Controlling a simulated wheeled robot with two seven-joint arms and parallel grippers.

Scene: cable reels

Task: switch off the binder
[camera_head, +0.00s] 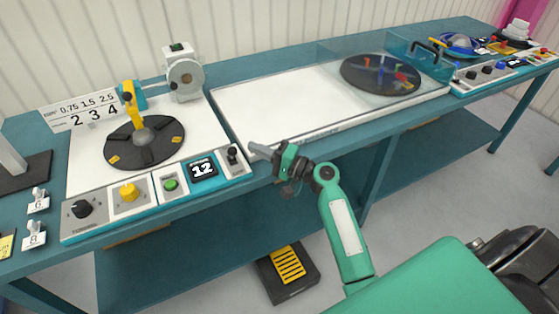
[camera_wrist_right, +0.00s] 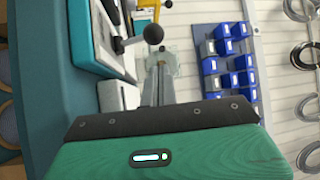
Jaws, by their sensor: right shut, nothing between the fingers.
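The machine on the left of the bench has a white top (camera_head: 200,135), a black turntable (camera_head: 145,142) and a front control panel. The panel carries a black knob (camera_head: 82,209), a yellow knob (camera_head: 128,192), a green button (camera_head: 170,184), a display reading 12 (camera_head: 203,169) and a black ball-topped lever (camera_head: 232,154). A grey unit (camera_head: 185,78) with a small green switch (camera_head: 176,47) stands at its back. I cannot tell which part is called the binder. My right gripper (camera_head: 258,149) is shut and empty, just right of the lever. The lever's black ball (camera_wrist_right: 153,34) shows near its fingers (camera_wrist_right: 158,78).
A white panel (camera_head: 290,105) and a second turntable (camera_head: 380,75) under a clear cover lie to the right. White clips (camera_head: 35,233) lie at the left. A yellow foot pedal (camera_head: 287,265) is on the floor. Blue bins (camera_wrist_right: 225,50) hang on the wall.

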